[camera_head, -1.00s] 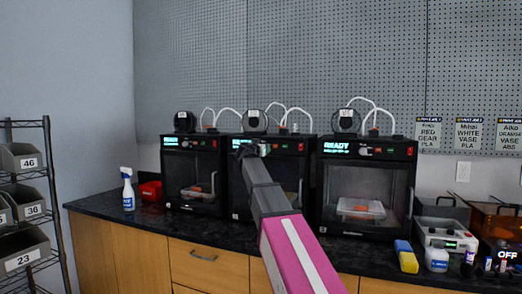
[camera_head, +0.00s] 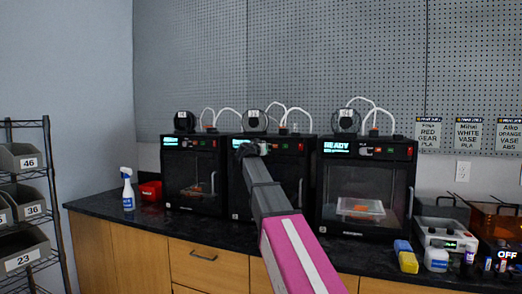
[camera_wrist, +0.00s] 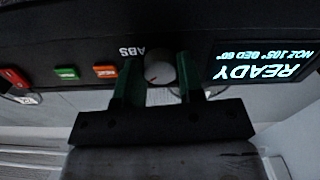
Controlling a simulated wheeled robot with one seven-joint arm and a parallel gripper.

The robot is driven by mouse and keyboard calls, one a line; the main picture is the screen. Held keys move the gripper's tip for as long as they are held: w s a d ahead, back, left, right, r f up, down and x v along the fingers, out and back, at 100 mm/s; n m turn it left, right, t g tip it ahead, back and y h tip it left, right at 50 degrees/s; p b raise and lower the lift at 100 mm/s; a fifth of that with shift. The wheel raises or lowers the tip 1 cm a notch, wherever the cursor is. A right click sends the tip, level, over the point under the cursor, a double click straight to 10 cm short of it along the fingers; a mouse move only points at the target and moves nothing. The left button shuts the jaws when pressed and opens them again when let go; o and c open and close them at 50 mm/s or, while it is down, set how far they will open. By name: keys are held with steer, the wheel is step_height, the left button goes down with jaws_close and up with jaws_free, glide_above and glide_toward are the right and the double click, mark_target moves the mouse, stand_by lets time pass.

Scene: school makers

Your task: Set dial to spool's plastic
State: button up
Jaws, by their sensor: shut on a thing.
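The dial (camera_wrist: 160,68) is a pale round knob on a black printer front, seen upside down in the wrist view. My gripper (camera_wrist: 158,88) has its two green fingers on either side of the dial, shut on it. A small red mark shows on the knob. An "ABS" label (camera_wrist: 131,51) is printed beside it. The lit screen (camera_wrist: 262,61) reads READY, NOZ 105°, BED 60°. In the head view, my arm reaches the middle printer (camera_head: 291,185) and hides its dial. A black spool (camera_head: 254,121) with a small unreadable label stands on that printer.
Similar printers stand at left (camera_head: 193,172) and right (camera_head: 366,187), close on both sides. Orange and green buttons (camera_wrist: 86,72) and a red switch (camera_wrist: 15,77) are near the dial. A spray bottle (camera_head: 128,190) and a yellow-blue block (camera_head: 407,257) are on the counter.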

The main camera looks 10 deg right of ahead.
steer(key=n, duration=1)
steer(key=shift+n, duration=0.4)
stand_by(0.4)
steer(key=o, duration=0.9)
steer(key=shift+m, duration=0.3)
